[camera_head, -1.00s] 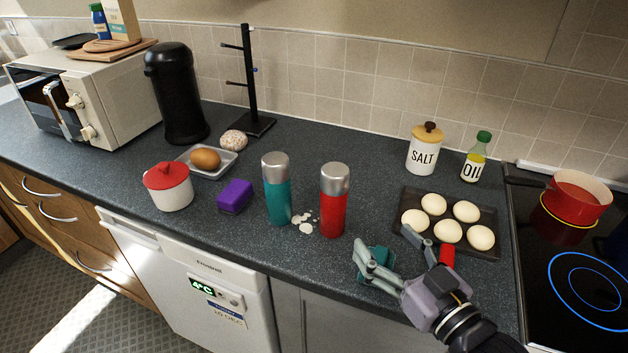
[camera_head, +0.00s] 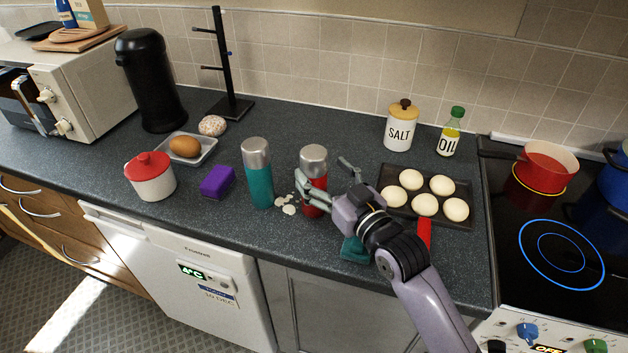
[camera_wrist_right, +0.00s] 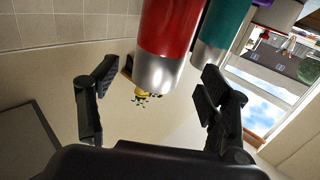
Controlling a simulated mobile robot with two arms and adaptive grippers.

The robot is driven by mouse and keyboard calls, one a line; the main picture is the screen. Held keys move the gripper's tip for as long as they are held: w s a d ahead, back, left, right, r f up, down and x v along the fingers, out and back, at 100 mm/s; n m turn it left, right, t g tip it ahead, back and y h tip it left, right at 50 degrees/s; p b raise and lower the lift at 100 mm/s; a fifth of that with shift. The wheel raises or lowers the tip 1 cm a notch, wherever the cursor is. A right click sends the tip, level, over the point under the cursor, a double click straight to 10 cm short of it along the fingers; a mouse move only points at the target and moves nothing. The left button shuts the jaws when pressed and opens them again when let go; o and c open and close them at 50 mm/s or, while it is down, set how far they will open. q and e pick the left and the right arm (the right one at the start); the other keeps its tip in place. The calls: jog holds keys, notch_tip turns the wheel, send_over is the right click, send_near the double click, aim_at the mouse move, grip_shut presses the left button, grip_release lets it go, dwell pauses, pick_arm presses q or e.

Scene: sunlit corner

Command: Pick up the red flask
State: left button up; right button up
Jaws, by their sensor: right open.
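The red flask (camera_head: 314,158), with a silver cap, stands upright on the dark counter in the head view. My right gripper (camera_head: 325,173) is at it with its fingers spread, one finger overlapping the front of the red body. In the right wrist view the red flask (camera_wrist_right: 168,30) shows upside down, cap end between the open fingers (camera_wrist_right: 155,82) and with space on both sides. Contact is not visible. The lower part of the flask is partly hidden by the gripper in the head view. My left gripper is not in view.
A teal flask (camera_head: 258,182) stands close left of the red one, with white fragments (camera_head: 287,205) between them. A purple block (camera_head: 217,182) and red-lidded pot (camera_head: 151,180) are further left. A tray (camera_head: 457,220) of buns is right. A teal object (camera_head: 354,249) lies under my arm.

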jog(key=x, duration=0.3)
jog(key=shift+w+a+f+p, duration=0.1)
jog(key=shift+w+p, duration=0.2)
jog(key=shift+p, duration=0.1)
jog(key=shift+w+a, duration=0.2)
jog(key=shift+w, duration=0.05)
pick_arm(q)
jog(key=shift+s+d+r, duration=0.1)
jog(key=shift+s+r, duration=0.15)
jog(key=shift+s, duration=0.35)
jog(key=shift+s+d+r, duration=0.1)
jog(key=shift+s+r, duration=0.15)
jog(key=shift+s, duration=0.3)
pick_arm(e)
jog(key=shift+f, duration=0.1)
jog(key=shift+c, duration=0.5)
jog(key=c, duration=0.5)
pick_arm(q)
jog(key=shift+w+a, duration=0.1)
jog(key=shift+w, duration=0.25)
pick_arm(e)
grip_shut()
